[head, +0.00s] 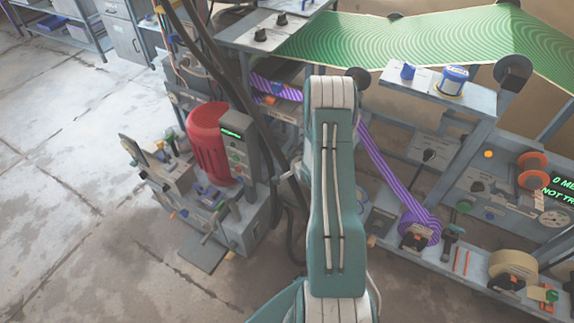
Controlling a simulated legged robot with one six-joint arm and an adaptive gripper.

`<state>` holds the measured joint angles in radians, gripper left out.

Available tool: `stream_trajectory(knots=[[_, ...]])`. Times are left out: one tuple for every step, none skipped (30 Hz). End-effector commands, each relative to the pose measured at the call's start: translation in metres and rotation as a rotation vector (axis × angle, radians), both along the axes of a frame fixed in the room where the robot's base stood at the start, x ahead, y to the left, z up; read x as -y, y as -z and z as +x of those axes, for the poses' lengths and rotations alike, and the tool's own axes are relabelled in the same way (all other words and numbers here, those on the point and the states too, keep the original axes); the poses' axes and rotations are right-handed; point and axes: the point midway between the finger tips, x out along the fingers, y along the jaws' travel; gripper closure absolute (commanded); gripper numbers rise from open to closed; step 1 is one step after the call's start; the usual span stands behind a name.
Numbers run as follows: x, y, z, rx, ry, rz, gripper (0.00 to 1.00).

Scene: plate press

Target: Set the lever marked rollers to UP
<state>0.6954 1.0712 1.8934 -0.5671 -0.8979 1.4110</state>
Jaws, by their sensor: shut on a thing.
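My teal and white arm fills the middle of the head view, reaching away from me toward the press. My gripper is not visible; the arm's own links cover the area where it would be. I cannot pick out the lever marked rollers with certainty, because the panel labels are too small to read. A black-knobbed control (429,155) stands on a grey panel to the right of my arm. Another dark knob (478,186) is on the panel farther right. Part of the machine front behind my arm is hidden.
A red motor-like unit (207,145) stands left of my arm. Black cables (226,72) hang in front of the machine. A purple web (385,170) runs to a roll at lower right. A green patterned sheet (400,40) spans the top. Open concrete floor (75,180) lies left.

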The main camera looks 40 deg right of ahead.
Motion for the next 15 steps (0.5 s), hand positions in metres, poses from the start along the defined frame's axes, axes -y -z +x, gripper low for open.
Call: stream_trajectory(knots=[[0.004,-0.006,0.001,0.005,0.005,-0.006,1.0],[0.005,-0.009,0.002,0.006,0.005,-0.006,1.0],[0.006,-0.012,0.002,0.007,0.005,-0.007,1.0],[0.007,-0.014,0.003,0.008,0.005,-0.007,1.0],[0.008,-0.016,0.003,0.008,0.006,-0.007,1.0],[0.009,-0.019,0.003,0.007,0.005,-0.008,1.0],[0.009,-0.02,0.004,0.007,0.005,-0.008,1.0],[0.01,-0.022,0.004,0.007,0.004,-0.008,1.0],[0.011,-0.024,0.004,0.008,0.004,-0.008,1.0],[0.011,-0.025,0.005,0.008,0.003,-0.009,1.0],[0.012,-0.026,0.005,0.008,0.004,-0.008,1.0],[0.012,-0.027,0.005,0.008,0.004,-0.008,1.0],[0.013,-0.028,0.005,0.008,0.004,-0.008,1.0],[0.013,-0.029,0.005,0.008,0.004,-0.008,1.0],[0.013,-0.029,0.006,0.008,0.004,-0.008,1.0]])
